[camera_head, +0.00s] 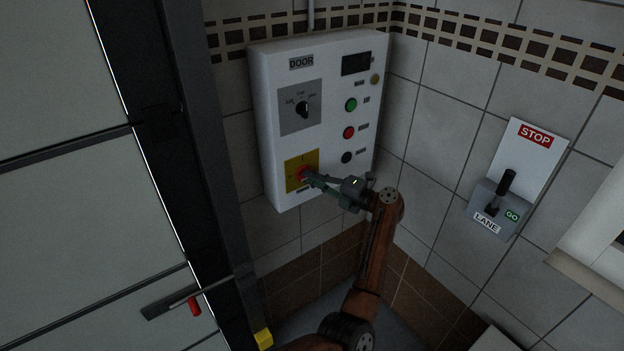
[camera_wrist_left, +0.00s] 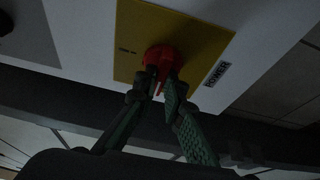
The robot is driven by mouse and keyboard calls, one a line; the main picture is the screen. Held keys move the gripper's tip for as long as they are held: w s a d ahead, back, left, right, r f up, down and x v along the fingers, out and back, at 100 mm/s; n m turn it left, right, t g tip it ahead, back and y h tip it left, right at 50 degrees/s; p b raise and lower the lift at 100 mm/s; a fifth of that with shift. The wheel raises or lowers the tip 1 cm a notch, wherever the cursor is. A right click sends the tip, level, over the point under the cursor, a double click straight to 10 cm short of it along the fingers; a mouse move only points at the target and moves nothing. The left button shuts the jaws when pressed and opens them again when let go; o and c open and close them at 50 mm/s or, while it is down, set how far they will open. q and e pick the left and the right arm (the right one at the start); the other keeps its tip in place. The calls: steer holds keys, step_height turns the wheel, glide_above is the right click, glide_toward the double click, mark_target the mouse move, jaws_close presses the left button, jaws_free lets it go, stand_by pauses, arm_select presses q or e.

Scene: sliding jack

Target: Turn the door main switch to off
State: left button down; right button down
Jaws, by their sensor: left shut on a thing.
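The door main switch is a red knob (camera_head: 303,173) on a yellow plate (camera_head: 294,184), low on the white DOOR control box (camera_head: 262,120). The red knob (camera_wrist_left: 161,56) and yellow plate (camera_wrist_left: 135,35) also show in the left wrist view. My left gripper (camera_head: 310,178) reaches the knob from the right and is shut on it; its two fingers (camera_wrist_left: 163,90) sit on either side of the knob's grip. The fingers partly hide the knob, so its exact setting is hard to read. My right gripper is not in view.
Above the knob is a black selector dial (camera_head: 302,109) on a grey plate. Green (camera_head: 351,105), red (camera_head: 349,132) and black buttons run down the box's right side. A STOP/GO lane lever (camera_head: 506,183) is on the right wall. A dark door frame (camera_head: 200,150) stands left.

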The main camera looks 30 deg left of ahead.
arm_select(q)
steer(key=shift+f, duration=0.15)
steer(key=c, duration=2)
jaws_free()
steer(key=d, duration=1.2)
steer(key=shift+d, duration=0.1)
